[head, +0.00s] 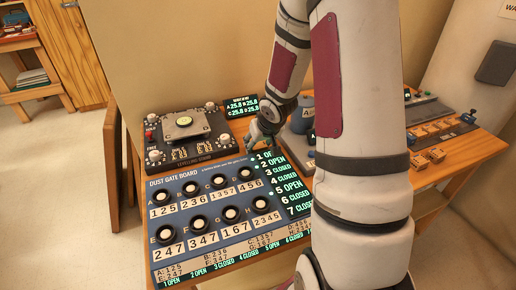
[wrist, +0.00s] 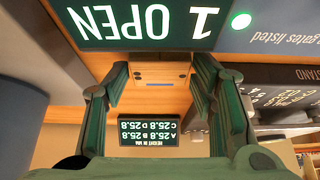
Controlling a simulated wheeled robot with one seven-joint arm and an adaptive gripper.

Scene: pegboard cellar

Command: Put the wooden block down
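My gripper (head: 262,138) is over the upper right part of the dust gate board, near its lit gate list. In the wrist view my gripper's two green fingers (wrist: 160,76) stand apart, with the wooden block (wrist: 160,73) between their tips. The block is light orange-brown, with small dark dots and a blue mark on the side I see. The fingers appear to press on its two ends. In the head view the block cannot be made out at the gripper. Whether it touches anything below cannot be told.
The dust gate board (head: 178,228) has several round knobs and a lit list. Behind it stand a dark levelling stand (head: 160,158) and a small height display (head: 241,106), also in the wrist view (wrist: 148,132). Small orange blocks (head: 436,155) lie at the right of the wooden table.

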